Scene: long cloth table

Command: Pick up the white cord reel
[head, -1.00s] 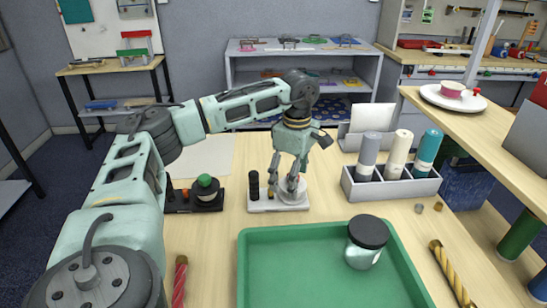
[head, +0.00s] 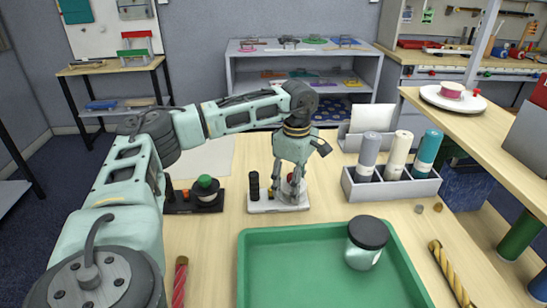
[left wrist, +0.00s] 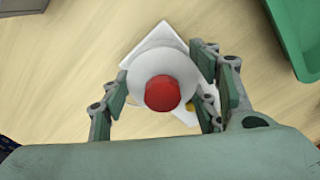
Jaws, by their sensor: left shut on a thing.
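The white cord reel (left wrist: 143,64) has a round white flange with a red knob on top in the left wrist view. In the head view it shows partly between the fingers (head: 299,187), over the right part of a small white base plate (head: 262,206). My left gripper (head: 291,181) points down and is shut on the reel, one finger on each side of it in the left wrist view (left wrist: 164,80). I cannot tell whether the reel touches the plate. My right gripper is not in view.
Dark pegs (head: 254,186) stand on the white plate's left. A black plate (head: 180,208) with a green-topped reel (head: 206,187) stands further left. A green tray (head: 262,285) with a dark-lidded jar (head: 366,243) lies in front. A grey rack (head: 395,187) holds several rolls at right.

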